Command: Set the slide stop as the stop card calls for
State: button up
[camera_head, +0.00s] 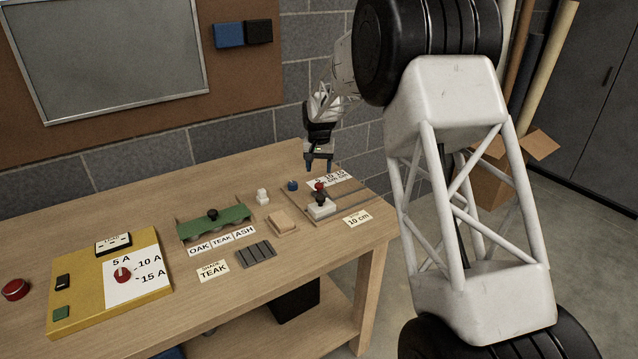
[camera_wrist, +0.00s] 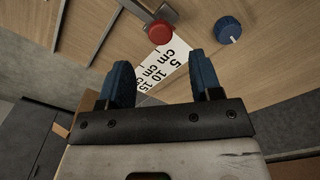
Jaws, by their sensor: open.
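The stop card (camera_head: 357,218) reads "10 cm" and lies at the table's front right. Behind it is a board with a rail (camera_head: 345,197) and a scale card marked 5, 10, 15 cm (camera_head: 330,181), also in the wrist view (camera_wrist: 166,68). A pale block with a black knob (camera_head: 320,206) sits on the board's front part. A red knob (camera_head: 319,186) stands behind it by the scale; it also shows in the wrist view (camera_wrist: 160,32). I cannot tell which mark the stop is at. My gripper (camera_head: 319,167) is open and empty, above and behind the red knob.
A blue knob (camera_head: 292,185) stands left of the board. Further left are a small white object (camera_head: 263,196), a wooden block (camera_head: 283,222), a green wood-selector fixture (camera_head: 214,227), a dark slatted piece (camera_head: 256,254) and a yellow switch panel (camera_head: 85,312). The wall is close behind the table.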

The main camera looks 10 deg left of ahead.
aim_at(319, 185)
jog(key=shift+f, duration=3.3)
jog(key=shift+c, duration=0.4)
grip_shut()
